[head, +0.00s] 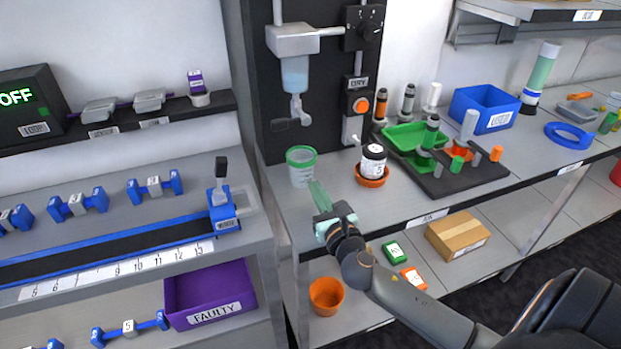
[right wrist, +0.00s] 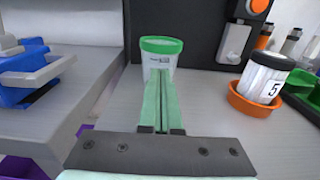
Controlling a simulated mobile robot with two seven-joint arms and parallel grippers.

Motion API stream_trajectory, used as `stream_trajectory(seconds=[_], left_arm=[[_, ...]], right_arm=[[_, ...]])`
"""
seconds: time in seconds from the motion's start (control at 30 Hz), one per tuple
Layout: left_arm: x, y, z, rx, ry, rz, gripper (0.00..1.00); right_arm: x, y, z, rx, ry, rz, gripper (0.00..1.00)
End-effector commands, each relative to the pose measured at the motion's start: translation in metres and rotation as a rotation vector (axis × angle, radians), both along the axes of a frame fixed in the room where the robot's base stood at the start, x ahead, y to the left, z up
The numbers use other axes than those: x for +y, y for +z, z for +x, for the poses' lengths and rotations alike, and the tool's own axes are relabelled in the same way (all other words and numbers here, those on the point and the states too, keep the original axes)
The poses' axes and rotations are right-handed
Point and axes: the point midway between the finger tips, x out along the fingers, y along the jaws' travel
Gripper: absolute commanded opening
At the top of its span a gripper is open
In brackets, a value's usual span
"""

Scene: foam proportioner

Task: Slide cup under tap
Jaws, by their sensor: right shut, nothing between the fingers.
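The cup (head: 301,172) is clear with a green rim and stands upright on the grey bench, in front of the dark dispenser panel. The tap (head: 297,108) hangs from the dispenser above and behind the cup. My right gripper (head: 314,184) is shut and empty, just in front of the cup and to its right in the head view. In the right wrist view its green fingers (right wrist: 161,80) point straight at the cup (right wrist: 160,60) and overlap its lower front. I cannot tell whether they touch. My left gripper is not in view.
A white jar (head: 373,160) in an orange dish (head: 371,178) stands right of the cup. A black board (head: 462,180) with a green tray (head: 408,134) lies further right. The bench's front edge is beneath my right gripper. Bench left of the cup is clear.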

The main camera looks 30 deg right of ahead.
Motion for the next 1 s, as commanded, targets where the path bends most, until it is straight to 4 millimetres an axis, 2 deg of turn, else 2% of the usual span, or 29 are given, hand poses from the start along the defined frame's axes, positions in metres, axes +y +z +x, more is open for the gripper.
stream_trajectory(seconds=[0.1,0.3,0.77,1.0], left_arm=[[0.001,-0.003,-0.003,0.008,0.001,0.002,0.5],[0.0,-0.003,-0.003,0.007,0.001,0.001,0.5],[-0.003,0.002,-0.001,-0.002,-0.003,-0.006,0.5],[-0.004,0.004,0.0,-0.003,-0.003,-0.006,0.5]], right_arm=[[-0.005,0.001,0.019,-0.002,-0.001,0.0,0.0],[-0.009,0.0,0.037,-0.001,0.001,0.0,0.0],[-0.01,0.0,0.042,0.0,0.001,0.0,0.0],[-0.016,0.001,0.067,-0.002,0.001,-0.001,0.0]])
